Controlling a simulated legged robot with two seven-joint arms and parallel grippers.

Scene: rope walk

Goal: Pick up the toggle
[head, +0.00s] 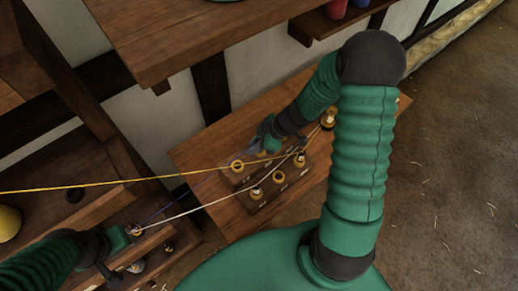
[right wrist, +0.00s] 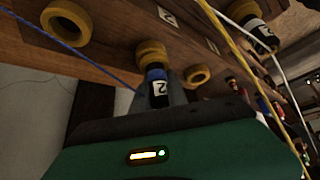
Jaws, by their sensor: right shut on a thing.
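The toggle (right wrist: 157,88) is a dark peg with a blue band and a white label reading 2. In the right wrist view it sits at a yellow ring (right wrist: 151,54) on the wooden rack (right wrist: 110,40). My right gripper (right wrist: 160,98) is shut on it, with grey fingers on either side. In the head view my right gripper (head: 260,148) is at the rack's back row and mostly hides the toggle. My left gripper (head: 126,236) is at the lower left, by a small white-topped piece; its fingers are too small to read.
A yellow cord (head: 110,185) and a white cord (head: 215,202) stretch to the rack; a blue cord (right wrist: 85,62) runs beside the toggle. Other pegs and empty yellow rings (head: 279,177) are close by. A wooden shelf (head: 190,40) overhangs behind. Open floor (head: 450,170) lies right.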

